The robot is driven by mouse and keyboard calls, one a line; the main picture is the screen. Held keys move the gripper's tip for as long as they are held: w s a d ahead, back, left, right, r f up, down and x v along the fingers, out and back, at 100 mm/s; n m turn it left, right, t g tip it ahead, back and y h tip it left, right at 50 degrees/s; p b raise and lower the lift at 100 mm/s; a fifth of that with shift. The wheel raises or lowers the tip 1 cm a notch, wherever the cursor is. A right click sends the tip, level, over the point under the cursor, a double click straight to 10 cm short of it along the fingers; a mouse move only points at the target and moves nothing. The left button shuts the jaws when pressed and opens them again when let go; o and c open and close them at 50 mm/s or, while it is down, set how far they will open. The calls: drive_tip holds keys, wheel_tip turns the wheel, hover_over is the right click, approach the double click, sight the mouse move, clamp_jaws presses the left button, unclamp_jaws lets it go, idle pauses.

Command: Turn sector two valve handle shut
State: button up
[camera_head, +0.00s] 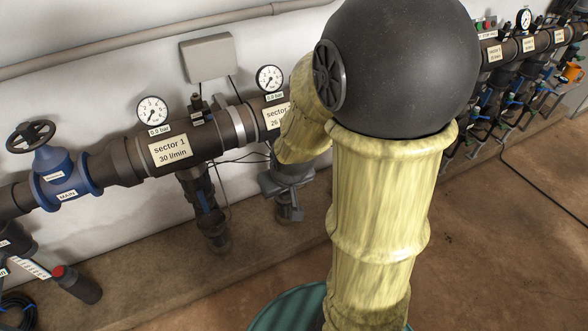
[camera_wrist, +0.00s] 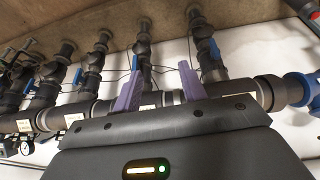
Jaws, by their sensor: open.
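In the wrist view, my gripper (camera_wrist: 160,70) is open, its two purple fingers apart and nothing held between them. The sector two valve handle, a small blue lever (camera_wrist: 135,62), shows close to the left fingertip in the picture; I cannot tell whether they touch. It lies roughly along its dark drop pipe (camera_wrist: 144,35). In the head view, my yellow arm covers part of the sector 2 label (camera_head: 276,117) and hides the sector two handle.
The sector 1 drop pipe has a blue lever (camera_head: 207,201); this lever also shows in the wrist view (camera_wrist: 214,50). A blue main valve with a black wheel (camera_head: 31,136) is at left. More drop pipes with blue levers (camera_wrist: 77,76) stand beyond. Open floor (camera_head: 490,250) lies at right.

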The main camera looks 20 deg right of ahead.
drive_tip(key=w+d+f+t+b, duration=0.4)
drive_tip(key=d+f+b, duration=0.2)
drive_tip(key=f+b, duration=0.3)
drive_tip(key=w+d+f+t+b, duration=0.4)
drive_tip(key=w+d+f+b, duration=0.1)
drive_tip(key=f+b, duration=0.5)
drive_tip(key=w+d+f+t+y+b, duration=0.1)
drive_tip(key=w+d+f+t+b, duration=0.4)
drive_tip(key=d+f+b, duration=0.2)
wheel_tip(320, 180, down, 3)
drive_tip(key=b, duration=0.3)
drive_tip(key=shift+r+b, duration=0.15)
drive_tip(key=shift+b, duration=0.15)
drive_tip(key=w+b, duration=0.4)
drive_tip(key=w, duration=1.3)
drive_tip(key=shift+w+a, duration=0.15)
drive_tip(key=shift+a, duration=0.05)
clamp_jaws()
